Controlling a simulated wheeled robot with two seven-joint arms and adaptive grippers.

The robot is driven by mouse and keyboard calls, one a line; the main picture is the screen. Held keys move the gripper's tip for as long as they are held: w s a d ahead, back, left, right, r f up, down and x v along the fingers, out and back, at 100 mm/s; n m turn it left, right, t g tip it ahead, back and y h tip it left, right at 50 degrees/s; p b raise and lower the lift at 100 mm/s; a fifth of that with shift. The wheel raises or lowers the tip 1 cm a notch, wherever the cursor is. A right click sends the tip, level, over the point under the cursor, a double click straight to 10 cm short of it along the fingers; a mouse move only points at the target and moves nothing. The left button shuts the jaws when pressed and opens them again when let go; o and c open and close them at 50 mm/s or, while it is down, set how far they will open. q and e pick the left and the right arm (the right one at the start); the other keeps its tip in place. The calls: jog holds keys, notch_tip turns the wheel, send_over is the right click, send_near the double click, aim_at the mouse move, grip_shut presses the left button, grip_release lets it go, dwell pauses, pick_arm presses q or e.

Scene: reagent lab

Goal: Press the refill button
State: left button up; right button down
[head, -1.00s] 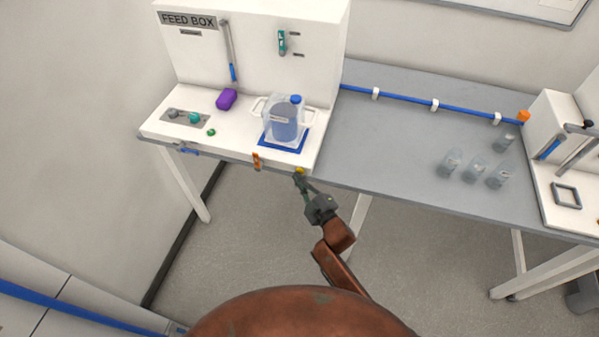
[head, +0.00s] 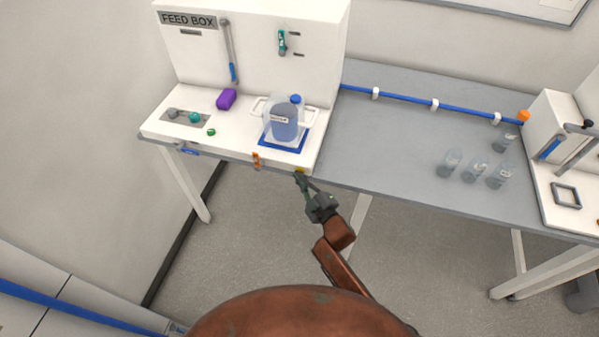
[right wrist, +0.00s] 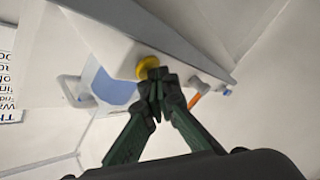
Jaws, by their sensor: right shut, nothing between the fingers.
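The yellow button (right wrist: 150,66) sits on the front face of the feed box base (head: 190,148), near its right corner. In the head view only a small yellow patch (head: 299,171) of it shows above my fingertips. My right gripper (head: 299,178) is shut and empty, with its tips at the button. In the right wrist view the closed fingertips (right wrist: 155,78) overlap the button's lower edge and seem to touch it; how far it is pushed in I cannot tell. My left gripper is not in view.
A clear jug (head: 283,124) with a blue cap stands on a blue pad (head: 270,145) above the button. An orange part (head: 256,160) is on the front edge to the left. Several clear bottles (head: 474,171) stand on the grey bench (head: 400,140) at right.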

dwell(0.4)
jog(key=shift+s+a+p, duration=0.25)
jog(key=shift+s+p, duration=0.1)
jog(key=shift+s, duration=0.4)
jog(key=s, duration=0.1)
jog(key=s+a+p, duration=0.1)
jog(key=s, duration=0.2)
jog(key=shift+s+a, duration=0.3)
jog(key=shift+s, duration=0.1)
jog(key=shift+f, duration=0.1)
dwell(0.5)
